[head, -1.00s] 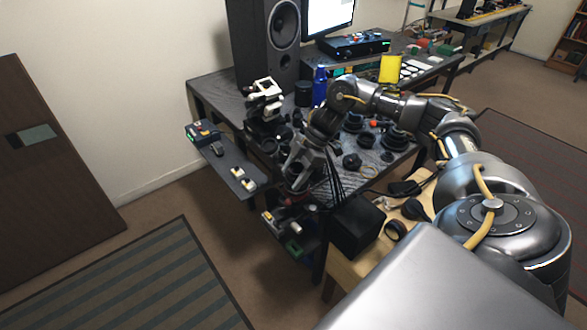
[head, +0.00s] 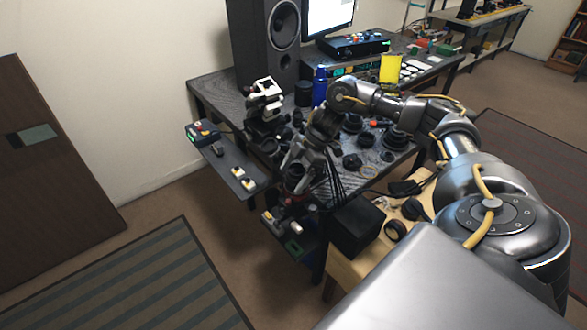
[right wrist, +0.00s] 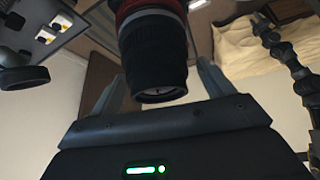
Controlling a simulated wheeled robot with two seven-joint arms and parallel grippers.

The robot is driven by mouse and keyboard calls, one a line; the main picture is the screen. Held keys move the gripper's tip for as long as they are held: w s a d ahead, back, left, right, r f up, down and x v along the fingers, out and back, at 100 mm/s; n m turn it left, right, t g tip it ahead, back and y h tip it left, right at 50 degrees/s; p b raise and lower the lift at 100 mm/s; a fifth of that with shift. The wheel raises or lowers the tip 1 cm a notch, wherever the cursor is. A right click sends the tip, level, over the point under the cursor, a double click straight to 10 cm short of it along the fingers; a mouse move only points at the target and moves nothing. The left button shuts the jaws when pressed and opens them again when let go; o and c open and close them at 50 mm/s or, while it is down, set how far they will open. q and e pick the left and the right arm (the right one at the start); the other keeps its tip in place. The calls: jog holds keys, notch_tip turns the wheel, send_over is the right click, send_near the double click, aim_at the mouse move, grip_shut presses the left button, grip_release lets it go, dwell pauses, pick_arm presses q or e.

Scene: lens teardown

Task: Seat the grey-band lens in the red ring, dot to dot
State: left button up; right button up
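My right gripper (head: 295,172) is at the front edge of the dark workbench, pointing down in the head view. In the right wrist view, its two fingers (right wrist: 160,72) stand apart on either side of a black ribbed barrel (right wrist: 155,55). A narrow gap shows between the barrel and the right-hand finger; the left-hand finger is close to it or touching. A red ring (right wrist: 150,6) encircles the barrel's far end at the top of that view. A small red patch (head: 292,198) shows below the gripper in the head view.
A black box (head: 356,228) stands on a wooden surface right of the gripper. A side shelf (head: 232,170) with small devices is at left. Several dark lens parts (head: 352,162) lie on the bench. A blue bottle (head: 319,86) and a speaker (head: 262,45) stand behind.

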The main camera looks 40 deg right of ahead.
jog(key=shift+d+r, duration=0.35)
jog(key=v, duration=1)
jog(key=shift+a, duration=0.2)
